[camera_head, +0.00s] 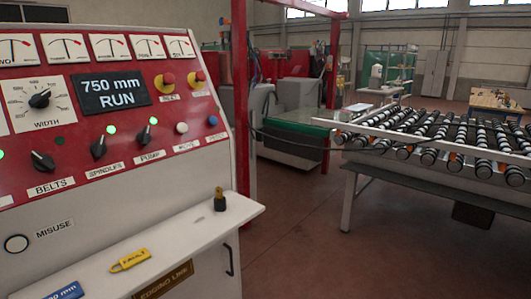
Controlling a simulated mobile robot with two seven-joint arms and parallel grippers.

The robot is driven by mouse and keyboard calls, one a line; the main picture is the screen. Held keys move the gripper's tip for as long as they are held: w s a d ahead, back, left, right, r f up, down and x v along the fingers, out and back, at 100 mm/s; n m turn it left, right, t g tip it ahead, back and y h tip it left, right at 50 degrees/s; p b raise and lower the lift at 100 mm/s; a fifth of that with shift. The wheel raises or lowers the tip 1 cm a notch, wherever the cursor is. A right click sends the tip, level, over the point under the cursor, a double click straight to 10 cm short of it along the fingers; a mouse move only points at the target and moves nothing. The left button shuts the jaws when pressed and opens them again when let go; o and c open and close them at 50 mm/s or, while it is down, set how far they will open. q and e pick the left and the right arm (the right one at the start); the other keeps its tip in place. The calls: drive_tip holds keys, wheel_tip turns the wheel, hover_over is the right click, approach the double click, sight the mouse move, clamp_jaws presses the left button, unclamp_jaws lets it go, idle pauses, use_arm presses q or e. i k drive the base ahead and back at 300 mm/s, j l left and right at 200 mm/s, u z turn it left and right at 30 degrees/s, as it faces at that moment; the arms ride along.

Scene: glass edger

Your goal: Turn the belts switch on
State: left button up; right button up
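The belts switch (43,160) is a black rotary knob on the red panel, above the "BELTS" label (51,187). Its pointer is tilted toward the upper left, and the small lamp (60,141) at its upper right looks dark. The spindles switch (99,148) and the pump switch (145,134) to its right point toward the upper right. Their lamps (111,129) glow green. The display (110,91) above reads "750 mm RUN". Neither of my grippers is in view.
A ledge (185,235) juts out below the panel, carrying a yellow "FAULT" tag (130,260), a blue tag (62,291) and a small black-and-brass object (220,200). Two yellow-and-red buttons sit right of the display. A roller conveyor (430,140) stands at the right; floor between is clear.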

sight(42, 163)
drive_tip(key=u, duration=1.35)
drive_tip(key=l+z, duration=0.25)
